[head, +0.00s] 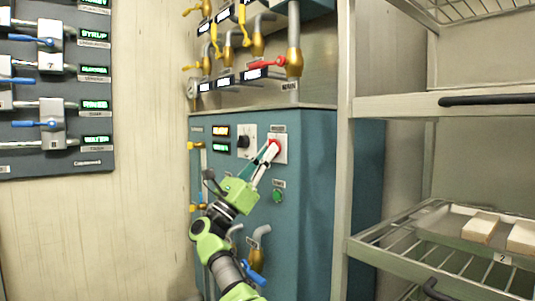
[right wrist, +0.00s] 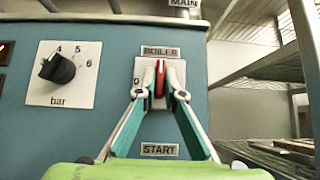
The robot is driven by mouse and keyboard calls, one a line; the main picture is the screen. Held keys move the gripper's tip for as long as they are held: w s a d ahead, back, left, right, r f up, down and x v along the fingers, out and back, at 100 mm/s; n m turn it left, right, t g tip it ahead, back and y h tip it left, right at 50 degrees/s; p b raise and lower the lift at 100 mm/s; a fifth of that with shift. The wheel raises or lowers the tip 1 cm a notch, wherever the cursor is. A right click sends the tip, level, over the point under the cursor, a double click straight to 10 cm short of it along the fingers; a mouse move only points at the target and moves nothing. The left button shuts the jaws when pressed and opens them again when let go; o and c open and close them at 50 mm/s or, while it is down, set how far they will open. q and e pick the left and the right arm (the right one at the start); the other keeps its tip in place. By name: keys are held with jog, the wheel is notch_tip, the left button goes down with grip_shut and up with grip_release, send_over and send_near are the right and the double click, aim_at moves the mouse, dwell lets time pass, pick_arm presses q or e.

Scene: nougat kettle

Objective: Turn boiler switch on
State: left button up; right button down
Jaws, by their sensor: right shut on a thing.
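The boiler switch is a red knob (right wrist: 160,78) on a white plate (right wrist: 139,70) under a "BOILER" label (right wrist: 161,51). In the right wrist view its red handle stands upright, and a 0 mark shows at the plate's left. In the head view the red knob (head: 275,142) is on the front of the blue boiler cabinet (head: 310,190). My right gripper (head: 270,151) is shut on the knob, with one fingertip on each side of it, as the right wrist view (right wrist: 160,88) also shows. My left gripper is not in view.
A black pressure dial (right wrist: 57,68) is left of the switch. A green start button (head: 278,196) sits below it. Pipes with a red valve handle (head: 267,64) are above. A metal rack (head: 345,200) with a tray (head: 445,224) stands close on the right.

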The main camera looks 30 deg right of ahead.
jog(key=shift+f, duration=0.15)
jog(key=c, duration=2.1)
grip_release()
jog(key=shift+c, duration=0.2)
jog(key=v, duration=1.2)
jog(key=shift+a, duration=0.1)
